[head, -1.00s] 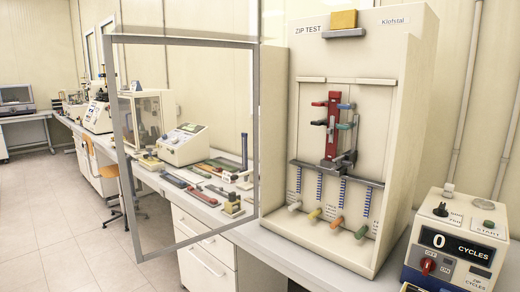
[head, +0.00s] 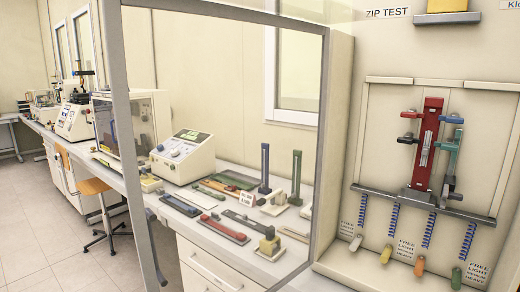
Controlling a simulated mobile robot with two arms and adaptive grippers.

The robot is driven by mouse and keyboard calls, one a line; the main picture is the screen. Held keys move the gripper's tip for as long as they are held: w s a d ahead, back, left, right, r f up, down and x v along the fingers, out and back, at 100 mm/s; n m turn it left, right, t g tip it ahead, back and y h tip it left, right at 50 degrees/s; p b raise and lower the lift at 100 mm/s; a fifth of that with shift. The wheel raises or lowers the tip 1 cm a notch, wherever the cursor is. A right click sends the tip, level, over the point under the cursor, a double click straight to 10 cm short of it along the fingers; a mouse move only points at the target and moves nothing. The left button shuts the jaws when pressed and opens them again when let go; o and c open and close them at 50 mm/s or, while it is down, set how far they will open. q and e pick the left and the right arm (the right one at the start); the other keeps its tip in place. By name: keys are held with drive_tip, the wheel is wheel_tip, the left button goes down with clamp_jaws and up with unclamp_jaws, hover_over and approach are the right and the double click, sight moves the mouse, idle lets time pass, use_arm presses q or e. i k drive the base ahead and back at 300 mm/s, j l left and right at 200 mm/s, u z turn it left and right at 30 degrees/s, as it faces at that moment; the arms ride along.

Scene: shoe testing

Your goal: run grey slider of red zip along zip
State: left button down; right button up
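The red zip piece (head: 428,140) stands upright on the ZIP TEST machine (head: 344,150), right of centre in the head view. A thin grey part (head: 427,148) shows along its middle; I cannot tell whether this is the slider. Red and dark clamp-like parts stick out on its left side. A blue and a green part (head: 452,145) stand just to its right. The foot of the red piece meets a grey horizontal bar (head: 380,192). Neither of my grippers is in view.
Below the bar hang several blue springs and coloured knobs, one of them orange (head: 419,267). An open framed glass door (head: 324,130) stands left of the machine. Behind it, a bench holds zip samples (head: 222,228) and a white instrument (head: 183,153). Floor is free at lower left.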

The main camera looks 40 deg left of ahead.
sight(425, 152)
drive_tip(key=j+z, duration=0.2)
drive_tip(key=j, duration=0.35)
drive_tip(key=j+z, duration=0.15)
drive_tip(key=j, duration=0.35)
drive_tip(key=j+z, duration=0.2)
drive_tip(key=j, duration=0.35)
drive_tip(key=j+z, duration=0.15)
drive_tip(key=j, duration=0.4)
drive_tip(key=k+j+z, duration=0.2)
drive_tip(key=j, duration=0.3)
drive_tip(key=k+j+z, duration=0.15)
drive_tip(key=j, duration=0.35)
drive_tip(key=i, duration=0.05)
